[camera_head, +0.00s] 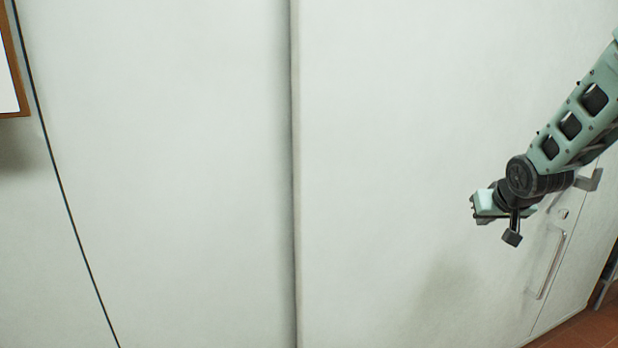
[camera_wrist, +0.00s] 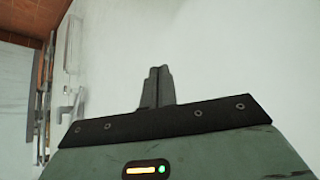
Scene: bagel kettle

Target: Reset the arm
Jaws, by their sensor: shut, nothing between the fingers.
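My arm reaches in from the right edge in the head view, in front of a pale wall. My gripper (camera_wrist: 158,86) shows in the wrist view with its two dark fingers together and nothing between them. In the head view, the end of my arm hangs apart from the wall, and the fingers are hard to make out there. No object is held.
A pale wall (camera_head: 400,120) with a vertical edge fills most of the head view. A door with a metal handle (camera_head: 552,264) is at the lower right, above a reddish tiled floor (camera_head: 588,333). A wood-framed panel (camera_head: 13,112) is at the upper left.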

